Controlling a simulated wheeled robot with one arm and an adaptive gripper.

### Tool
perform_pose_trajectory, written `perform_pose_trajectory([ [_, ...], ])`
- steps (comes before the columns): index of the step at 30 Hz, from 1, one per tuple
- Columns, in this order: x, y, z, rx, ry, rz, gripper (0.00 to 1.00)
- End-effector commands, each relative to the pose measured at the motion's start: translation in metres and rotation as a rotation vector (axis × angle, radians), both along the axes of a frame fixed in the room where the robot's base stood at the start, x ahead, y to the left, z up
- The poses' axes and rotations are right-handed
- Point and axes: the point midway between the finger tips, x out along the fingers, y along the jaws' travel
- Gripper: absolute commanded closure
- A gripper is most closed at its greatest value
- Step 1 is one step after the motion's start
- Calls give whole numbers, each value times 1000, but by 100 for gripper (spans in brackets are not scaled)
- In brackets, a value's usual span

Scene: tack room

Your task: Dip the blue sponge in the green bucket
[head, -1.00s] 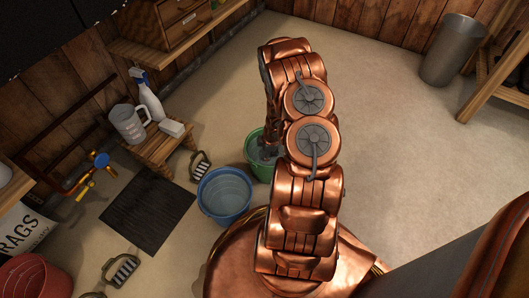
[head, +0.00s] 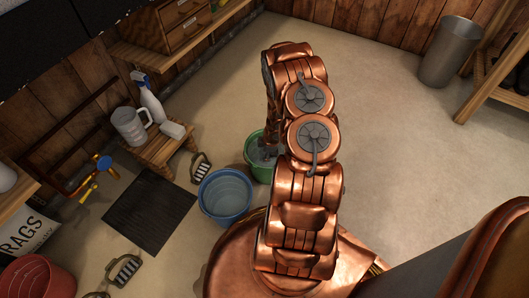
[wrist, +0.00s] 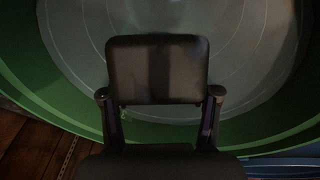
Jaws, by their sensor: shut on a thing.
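The green bucket (head: 254,152) stands on the floor, partly hidden behind my arm in the head view. In the wrist view its green wall (wrist: 40,95) curves around a pale grey inside with faint rings. My gripper (wrist: 159,94) points down into the bucket opening, shut on a dark rectangular block (wrist: 158,65), which I take to be the blue sponge; its colour is lost in shadow. In the head view my gripper shows only as a small grey part at the bucket. I cannot tell whether the block touches water.
A blue bucket (head: 226,196) stands close beside the green one. A small wooden stool (head: 160,150) holds a jug (head: 130,126), a spray bottle (head: 150,103) and a white block (head: 173,130). A dark mat (head: 150,210) lies left. Open floor is at the right.

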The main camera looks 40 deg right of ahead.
Motion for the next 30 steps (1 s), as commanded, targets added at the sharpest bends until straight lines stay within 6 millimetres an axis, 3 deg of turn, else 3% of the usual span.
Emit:
perform_pose_trajectory([
  [30,2,-6,0,-2,0,-2,57],
])
